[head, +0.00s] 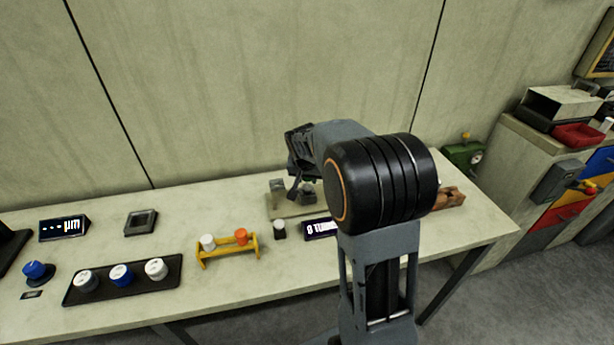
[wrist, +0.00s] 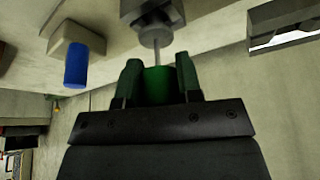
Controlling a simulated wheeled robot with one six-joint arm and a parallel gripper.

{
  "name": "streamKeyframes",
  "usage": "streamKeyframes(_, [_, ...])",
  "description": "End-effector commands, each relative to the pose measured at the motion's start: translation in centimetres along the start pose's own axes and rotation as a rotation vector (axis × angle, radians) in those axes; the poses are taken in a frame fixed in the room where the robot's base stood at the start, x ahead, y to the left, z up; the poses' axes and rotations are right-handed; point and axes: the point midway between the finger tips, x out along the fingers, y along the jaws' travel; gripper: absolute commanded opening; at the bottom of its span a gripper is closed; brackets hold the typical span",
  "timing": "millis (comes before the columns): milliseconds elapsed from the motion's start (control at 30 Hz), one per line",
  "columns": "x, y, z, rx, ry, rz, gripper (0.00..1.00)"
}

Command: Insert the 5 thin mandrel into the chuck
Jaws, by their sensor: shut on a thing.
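My gripper (wrist: 158,72) is shut on the green handle of the thin mandrel (wrist: 159,84) in the wrist view. A thin grey shaft runs from the handle to the round nose of the grey chuck (wrist: 154,36). The shaft looks lined up with the nose and its far end is not seen; how deep it sits I cannot tell. In the head view my gripper is beside the chuck's stand at the middle of the bench, and my arm hides most of it.
A blue cylinder (wrist: 76,66) on a pale block is left of the chuck. On the bench (head: 190,292) are a yellow rack (head: 228,251) with white and orange pieces, a black tray (head: 108,289) with capped pieces, and a turns display (head: 319,228).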

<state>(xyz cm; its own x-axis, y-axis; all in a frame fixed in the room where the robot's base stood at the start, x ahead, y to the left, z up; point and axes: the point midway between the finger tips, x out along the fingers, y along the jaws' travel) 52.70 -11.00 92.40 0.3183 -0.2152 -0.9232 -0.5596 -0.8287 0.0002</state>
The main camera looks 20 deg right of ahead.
Motion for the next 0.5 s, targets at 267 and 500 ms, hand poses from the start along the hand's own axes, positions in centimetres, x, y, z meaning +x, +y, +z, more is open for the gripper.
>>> streamKeyframes(267, [1.21,-0.01,0.51,0.0,0.0,0.0,0.08])
streamKeyframes(500, [1.22,-0.01,0.51,0.0,0.0,0.0,0.47])
